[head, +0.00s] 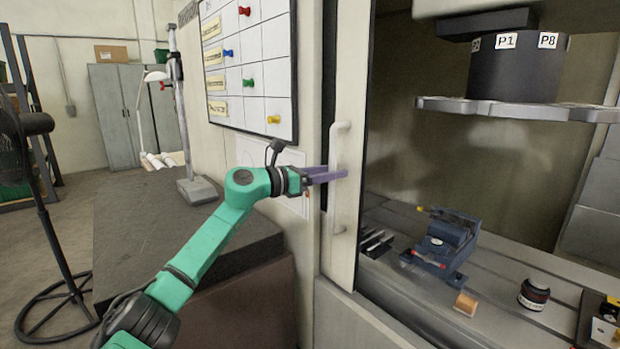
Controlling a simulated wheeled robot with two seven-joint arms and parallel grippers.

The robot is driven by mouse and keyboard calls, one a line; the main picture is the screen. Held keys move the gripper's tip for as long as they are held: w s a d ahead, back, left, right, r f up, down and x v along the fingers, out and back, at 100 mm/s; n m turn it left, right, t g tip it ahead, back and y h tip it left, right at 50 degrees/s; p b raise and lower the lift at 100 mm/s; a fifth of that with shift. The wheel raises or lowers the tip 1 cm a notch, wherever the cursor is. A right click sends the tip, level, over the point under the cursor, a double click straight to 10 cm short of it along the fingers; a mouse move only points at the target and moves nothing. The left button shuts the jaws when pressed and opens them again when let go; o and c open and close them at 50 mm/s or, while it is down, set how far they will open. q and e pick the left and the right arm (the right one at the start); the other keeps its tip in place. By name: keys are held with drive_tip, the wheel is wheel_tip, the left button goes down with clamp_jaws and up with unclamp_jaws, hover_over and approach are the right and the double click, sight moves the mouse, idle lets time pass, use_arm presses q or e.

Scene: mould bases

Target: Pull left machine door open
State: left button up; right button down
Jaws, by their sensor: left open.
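The left machine door (348,250) is a pale panel at the left side of the machine opening, with a white vertical bar handle (338,140) on its front. My left gripper (340,174) has its purple fingers at the middle of the handle and is open. Its fingers overlap the handle in the picture; I cannot tell whether they touch it. My green left arm reaches in from the lower left. My right gripper is not in view.
Inside the machine are a blue vise (440,242), an orange block (466,303), a dark round part (534,294) and a tool carousel (515,70) above. A dark-topped table (150,225) with a lamp stand (197,190) and a fan (20,150) stand at left.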

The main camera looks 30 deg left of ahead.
use_arm(q)
drive_tip(key=b+v, duration=0.6)
drive_tip(key=v, duration=0.7)
drive_tip(key=shift+s+b, duration=0.25)
drive_tip(key=shift+b, duration=0.05)
drive_tip(key=shift+a, duration=0.15)
